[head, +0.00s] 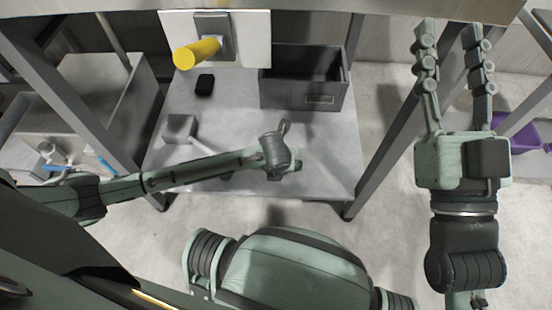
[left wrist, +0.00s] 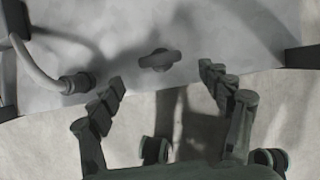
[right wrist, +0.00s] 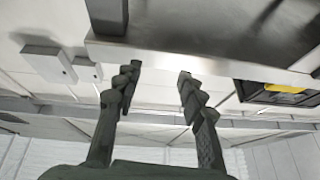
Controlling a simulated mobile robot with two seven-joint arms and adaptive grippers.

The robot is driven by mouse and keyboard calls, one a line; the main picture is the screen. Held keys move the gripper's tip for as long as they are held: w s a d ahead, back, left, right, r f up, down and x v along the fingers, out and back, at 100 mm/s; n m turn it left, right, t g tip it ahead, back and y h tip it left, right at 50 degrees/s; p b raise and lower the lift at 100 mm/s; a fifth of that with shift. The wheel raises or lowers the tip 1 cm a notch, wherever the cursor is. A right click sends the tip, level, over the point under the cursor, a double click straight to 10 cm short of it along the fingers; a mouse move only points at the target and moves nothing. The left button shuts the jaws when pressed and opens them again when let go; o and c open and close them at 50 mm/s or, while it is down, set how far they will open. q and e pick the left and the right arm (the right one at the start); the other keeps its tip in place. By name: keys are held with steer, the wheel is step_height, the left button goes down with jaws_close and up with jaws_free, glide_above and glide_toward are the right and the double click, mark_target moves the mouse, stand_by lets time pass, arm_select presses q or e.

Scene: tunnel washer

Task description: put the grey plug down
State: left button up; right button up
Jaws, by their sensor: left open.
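A small grey piece with a crossbar, which looks like the grey plug (left wrist: 158,60), is on the pale grey tabletop (head: 325,165) in the left wrist view. It lies just beyond and between the spread fingertips of my left gripper (left wrist: 162,78), with a visible gap on both sides. In the head view my left gripper (head: 279,148) is over the front part of the table, and I cannot clearly pick out the plug there. My right gripper (head: 450,38) is open and empty, off to the right of the table; it also shows empty in the right wrist view (right wrist: 159,72).
A grey hose (left wrist: 38,68) with a dark end lies left of the plug. A grey box (head: 180,127), a black block (head: 204,85) and a dark bin (head: 305,93) stand on the table. A yellow handle (head: 197,53) juts out behind. Metal posts (head: 385,120) flank the table.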

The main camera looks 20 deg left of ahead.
arm_select(q)
steer(key=shift+p+v, duration=0.5)
steer(key=shift+v, duration=2)
arm_select(e)
steer(key=shift+w+d+f+g+h, duration=0.1)
steer(key=shift+w+f+g+h, duration=0.15)
steer(key=shift+f+g, duration=0.5)
steer(key=shift+w+d+f+g+h, duration=0.15)
steer(key=shift+w+f+g, duration=0.25)
steer(key=shift+f, duration=0.7)
steer(key=shift+w+f+g+h, duration=0.25)
steer(key=shift+f+g, duration=0.3)
steer(key=shift+f, duration=0.4)
arm_select(q)
steer(key=shift+d, duration=0.1)
